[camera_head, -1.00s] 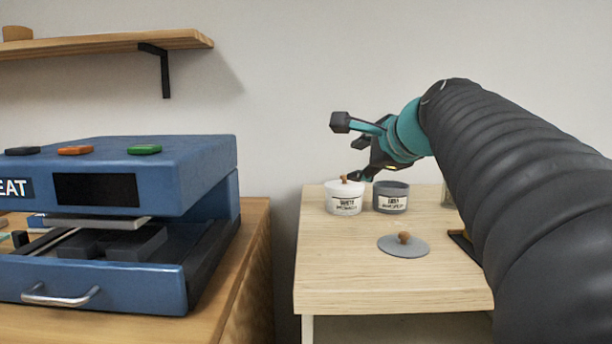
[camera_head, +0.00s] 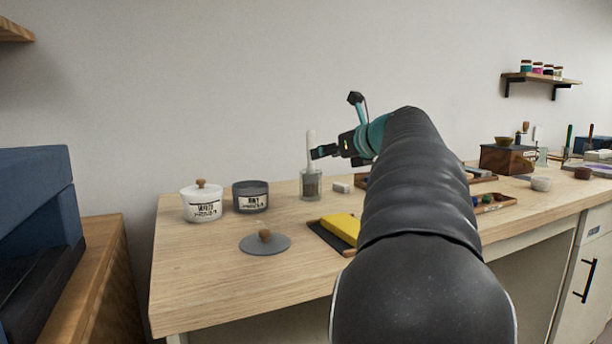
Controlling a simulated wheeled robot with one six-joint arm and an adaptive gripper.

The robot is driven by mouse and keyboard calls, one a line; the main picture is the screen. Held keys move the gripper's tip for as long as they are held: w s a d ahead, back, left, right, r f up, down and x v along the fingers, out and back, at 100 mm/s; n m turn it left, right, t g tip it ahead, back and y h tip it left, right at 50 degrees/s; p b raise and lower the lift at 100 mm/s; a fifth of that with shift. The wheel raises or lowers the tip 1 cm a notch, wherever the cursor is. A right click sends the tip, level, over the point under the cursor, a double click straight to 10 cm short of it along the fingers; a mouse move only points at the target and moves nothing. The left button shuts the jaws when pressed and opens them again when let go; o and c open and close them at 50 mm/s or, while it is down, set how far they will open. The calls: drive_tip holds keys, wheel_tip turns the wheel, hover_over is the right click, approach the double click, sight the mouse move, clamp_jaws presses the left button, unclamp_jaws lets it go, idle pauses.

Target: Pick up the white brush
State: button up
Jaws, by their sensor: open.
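A white brush (camera_head: 311,146) stands upright, handle up, in a clear glass jar (camera_head: 311,187) towards the back of the wooden table. My gripper (camera_head: 336,126) is open and empty, just right of the brush handle in the picture. One finger points up, and the other reaches left close to the handle. I cannot tell whether it touches the handle. The lower part of the brush is seen only through the glass. My arm hides part of the table behind it.
A lidded white pot (camera_head: 202,204) and an open grey pot (camera_head: 250,197) stand left of the jar. A grey lid (camera_head: 265,244) and a yellow block (camera_head: 342,229) lie in front. A small white block (camera_head: 343,187) lies beside the jar. The table's front left is clear.

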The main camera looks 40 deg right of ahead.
sight(310, 164)
drive_tip(key=x, duration=0.8)
drive_tip(key=shift+d, duration=0.25)
clamp_jaws()
